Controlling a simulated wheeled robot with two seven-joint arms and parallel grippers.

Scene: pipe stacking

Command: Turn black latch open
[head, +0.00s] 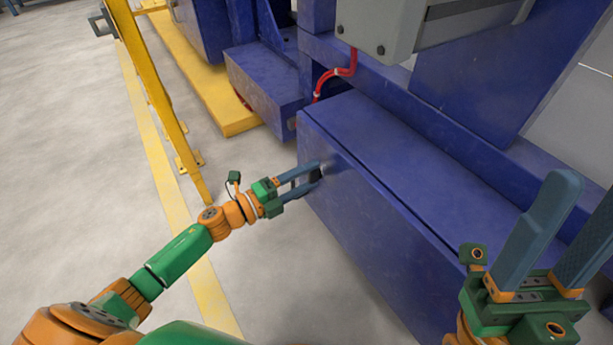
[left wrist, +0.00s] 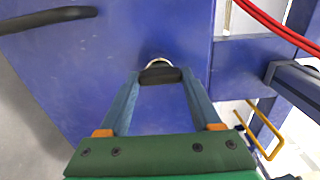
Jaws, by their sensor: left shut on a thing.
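The black latch (left wrist: 160,75) is a small dark piece in front of a silver ring on the blue panel of a box. My left gripper (left wrist: 160,73) has its two fingers on either side of the latch and is shut on it. In the head view the left gripper (head: 317,173) reaches the upper left part of the blue box's (head: 365,225) front face, and its fingertips partly hide the latch (head: 316,175). My right gripper (head: 587,190) is at the lower right with its fingers apart and nothing between them.
A black handle (left wrist: 48,19) sits on the blue panel in the left wrist view. A red cable (head: 335,75) and a grey box (head: 380,28) are above the blue box. A yellow rail (head: 155,90) stands at the left.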

